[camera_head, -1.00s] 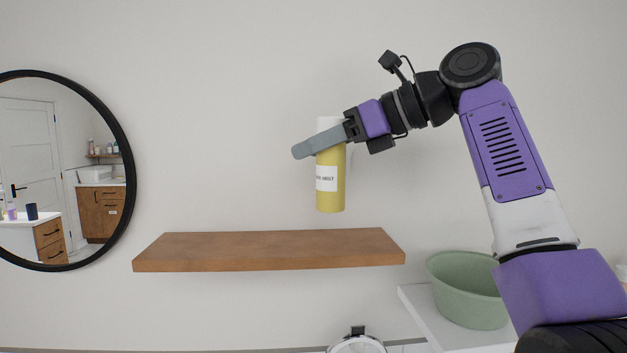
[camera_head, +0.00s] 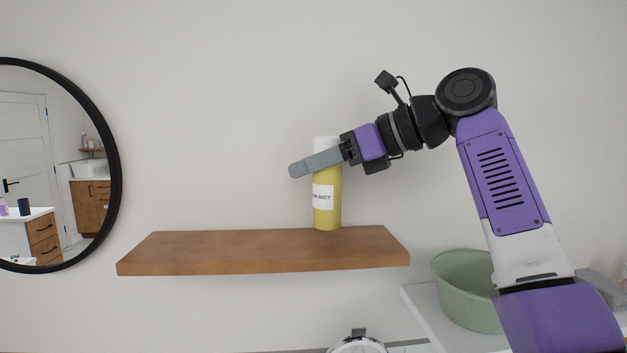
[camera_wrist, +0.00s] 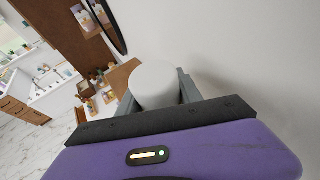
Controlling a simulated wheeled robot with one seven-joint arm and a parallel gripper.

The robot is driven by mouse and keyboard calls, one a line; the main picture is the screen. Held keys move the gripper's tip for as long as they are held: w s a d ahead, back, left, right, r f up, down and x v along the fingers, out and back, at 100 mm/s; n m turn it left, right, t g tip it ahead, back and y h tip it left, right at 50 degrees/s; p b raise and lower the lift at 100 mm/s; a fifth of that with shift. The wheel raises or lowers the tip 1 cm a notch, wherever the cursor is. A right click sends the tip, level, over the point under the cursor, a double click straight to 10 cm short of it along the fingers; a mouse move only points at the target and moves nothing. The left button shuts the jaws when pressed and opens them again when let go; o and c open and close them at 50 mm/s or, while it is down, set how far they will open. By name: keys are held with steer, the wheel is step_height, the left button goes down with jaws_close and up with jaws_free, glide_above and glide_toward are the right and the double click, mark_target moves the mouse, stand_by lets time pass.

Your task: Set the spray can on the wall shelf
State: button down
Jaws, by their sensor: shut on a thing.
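The spray can (camera_head: 327,212) is yellow with a white cap and a white label, and it is upright. My gripper (camera_head: 318,162) is shut on its upper part, with a grey finger across the front. The can's base shows at the back edge of the brown wooden wall shelf (camera_head: 250,255), right of its middle; whether it touches the wood I cannot tell. In the wrist view the white cap (camera_wrist: 155,84) sits between the fingers, and part of the wooden shelf (camera_wrist: 120,76) shows beyond it.
The shelf top is otherwise bare, with free room left of the can. A round black-framed mirror (camera_head: 116,165) hangs at the left. A green basin (camera_head: 462,290) stands on a white counter (camera_head: 425,308) below right.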

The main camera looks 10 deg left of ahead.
step_height(320, 180, down, 3)
steer(key=shift+w+r, duration=0.1)
steer(key=shift+w, duration=0.05)
steer(key=c, duration=1.1)
jaws_free()
steer(key=shift+w+a, duration=0.1)
steer(key=b+v, duration=0.4)
steer(key=v, duration=0.8)
